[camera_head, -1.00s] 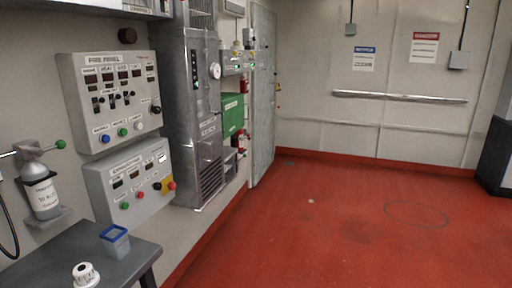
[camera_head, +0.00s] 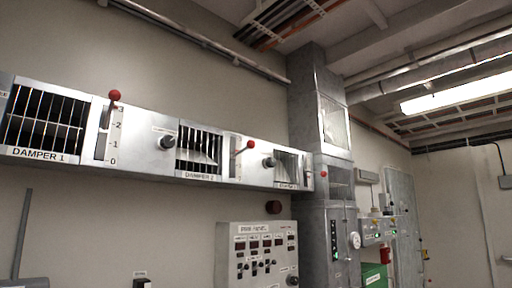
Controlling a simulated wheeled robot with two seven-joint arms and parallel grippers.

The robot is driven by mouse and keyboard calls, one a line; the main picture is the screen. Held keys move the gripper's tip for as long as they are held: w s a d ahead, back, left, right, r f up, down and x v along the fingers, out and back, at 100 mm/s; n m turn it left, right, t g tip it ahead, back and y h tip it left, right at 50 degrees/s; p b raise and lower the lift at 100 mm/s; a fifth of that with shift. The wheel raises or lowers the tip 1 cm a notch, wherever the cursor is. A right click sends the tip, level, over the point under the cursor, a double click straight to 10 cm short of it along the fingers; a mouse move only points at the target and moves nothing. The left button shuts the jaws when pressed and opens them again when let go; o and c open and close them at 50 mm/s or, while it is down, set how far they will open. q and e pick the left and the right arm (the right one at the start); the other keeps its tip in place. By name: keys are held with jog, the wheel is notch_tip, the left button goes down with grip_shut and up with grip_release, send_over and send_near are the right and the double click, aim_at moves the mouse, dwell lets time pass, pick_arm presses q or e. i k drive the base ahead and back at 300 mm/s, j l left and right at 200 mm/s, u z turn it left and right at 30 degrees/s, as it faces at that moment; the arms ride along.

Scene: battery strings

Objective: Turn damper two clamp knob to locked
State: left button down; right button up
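The damper 2 grille (camera_head: 198,150) is in the middle of a long metal duct high on the wall, with a "DAMPER 2" label below it. To its right is a lever with a red ball (camera_head: 250,145) on a slotted plate. Right of that lever is a dark round knob (camera_head: 268,162), apparently damper two's clamp knob. Another dark knob (camera_head: 167,142) is left of the damper 2 grille, after damper 1's lever. Small labels by the knobs are unreadable, so I cannot tell locked from unlocked. Neither gripper is in view.
The damper 1 grille (camera_head: 45,120) and its red-ball lever (camera_head: 114,96) are at left. Another red-ball lever (camera_head: 323,174) is at the duct's right end. A grey control panel (camera_head: 256,255) is below, and a tall metal cabinet (camera_head: 328,225) stands right of it.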

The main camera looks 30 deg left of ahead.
aim_at(169, 142)
jog(key=u, duration=1.3)
